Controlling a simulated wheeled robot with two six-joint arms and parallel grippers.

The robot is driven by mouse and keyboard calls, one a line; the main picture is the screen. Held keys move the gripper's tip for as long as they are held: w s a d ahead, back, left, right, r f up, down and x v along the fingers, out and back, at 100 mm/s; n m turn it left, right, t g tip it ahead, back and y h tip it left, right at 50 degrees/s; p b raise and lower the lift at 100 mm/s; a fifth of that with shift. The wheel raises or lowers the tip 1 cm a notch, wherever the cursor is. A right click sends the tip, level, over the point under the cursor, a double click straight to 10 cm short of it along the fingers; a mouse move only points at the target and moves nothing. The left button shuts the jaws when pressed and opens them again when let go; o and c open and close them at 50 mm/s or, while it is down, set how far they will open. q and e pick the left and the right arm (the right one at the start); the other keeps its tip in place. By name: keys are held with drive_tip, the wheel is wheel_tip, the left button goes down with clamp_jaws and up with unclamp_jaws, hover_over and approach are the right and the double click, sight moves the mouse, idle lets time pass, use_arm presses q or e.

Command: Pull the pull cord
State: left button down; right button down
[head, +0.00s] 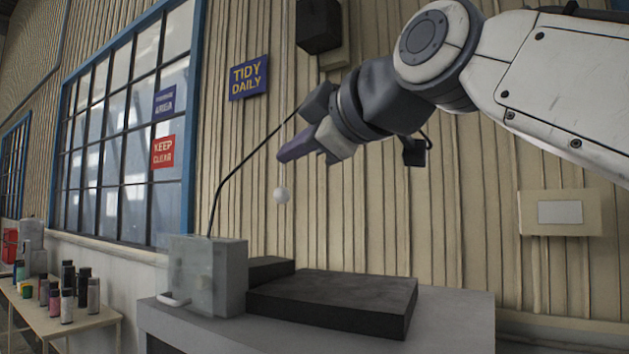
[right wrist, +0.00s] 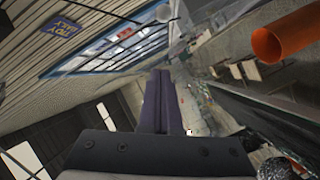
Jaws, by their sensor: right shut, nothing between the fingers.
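The pull cord hangs in front of the ribbed wall in the head view, with a white ball (head: 282,195) at its lower end. The cord is thin and hard to make out; it runs up past my right gripper's fingertips. My right gripper (head: 284,154) reaches in from the upper right, its dark purple fingers closed together and empty. Its tips are just above the ball, close to the cord in the picture; I cannot tell whether they touch it. In the right wrist view the shut fingers (right wrist: 161,74) point away from me. My left gripper is in neither view.
A grey box (head: 205,280) with a thin black cable and a dark slab (head: 335,298) stand on a bench below. A black box (head: 318,24) is mounted high on the wall. Bottles stand on a table (head: 62,331) at left. An orange pipe (right wrist: 288,36) shows in the wrist view.

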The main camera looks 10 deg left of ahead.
drive_tip(key=w+a+f+p, duration=0.3)
drive_tip(key=w+a+p, duration=0.2)
drive_tip(key=w, duration=0.4)
drive_tip(key=shift+w+a+f, duration=0.25)
drive_tip(key=shift+w+f, duration=0.05)
